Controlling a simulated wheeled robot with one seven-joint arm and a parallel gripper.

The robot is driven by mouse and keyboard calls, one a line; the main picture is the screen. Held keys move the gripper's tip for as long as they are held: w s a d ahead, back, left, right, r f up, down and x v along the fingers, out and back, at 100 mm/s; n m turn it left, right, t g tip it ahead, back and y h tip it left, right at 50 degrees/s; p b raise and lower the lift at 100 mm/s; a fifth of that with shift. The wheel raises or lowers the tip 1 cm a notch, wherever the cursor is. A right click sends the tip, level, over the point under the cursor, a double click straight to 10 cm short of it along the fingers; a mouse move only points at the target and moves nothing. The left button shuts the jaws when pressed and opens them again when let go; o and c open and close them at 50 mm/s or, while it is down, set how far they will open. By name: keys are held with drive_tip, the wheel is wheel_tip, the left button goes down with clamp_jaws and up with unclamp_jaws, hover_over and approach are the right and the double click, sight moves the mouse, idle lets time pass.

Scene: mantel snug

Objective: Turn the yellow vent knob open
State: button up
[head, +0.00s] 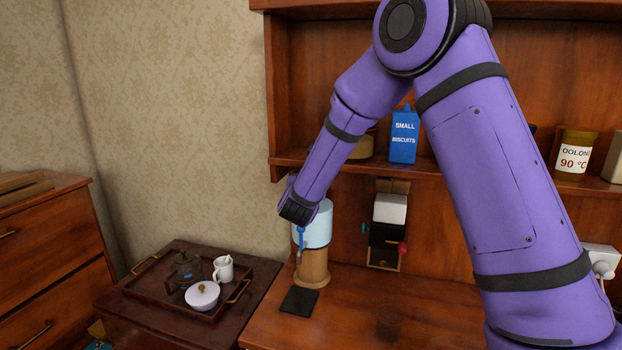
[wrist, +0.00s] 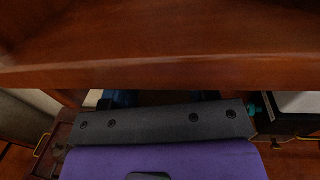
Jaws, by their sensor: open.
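I cannot make out a yellow vent knob in either view. A small black and white unit (head: 387,226) stands at the back of the wooden counter, with a red knob (head: 403,248) on its right and a small teal knob (head: 363,227) on its left. My gripper (head: 301,238) points down in front of a pale blue and wood cylinder, left of the unit. In the wrist view my gripper (wrist: 163,98) shows two blue fingers set apart, mostly hidden by the dark wrist body. It is open, and I see nothing held. The teal knob also shows there (wrist: 254,109).
A wooden shelf (head: 350,168) overhangs the counter, carrying a blue biscuit box (head: 404,136) and an oolong jar (head: 575,155). The cylinder (head: 313,262) and a black mat (head: 299,302) are near my gripper. A tray (head: 150,286) with teaware sits lower left.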

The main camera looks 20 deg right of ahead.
drive_tip(key=c, duration=0.9)
drive_tip(key=shift+o, duration=0.2)
drive_tip(key=shift+d+n+t+y, duration=0.15)
drive_tip(key=shift+n+t+y, duration=0.15)
drive_tip(key=shift+n+y, duration=0.3)
drive_tip(key=shift+s+d+n+t+y, duration=0.1)
drive_tip(key=shift+n+t+y, duration=0.2)
drive_tip(key=shift+n+y, duration=0.85)
drive_tip(key=shift+m+y, duration=0.25)
drive_tip(key=shift+y, duration=0.2)
drive_tip(key=o, duration=0.9)
drive_tip(key=shift+c, duration=0.2)
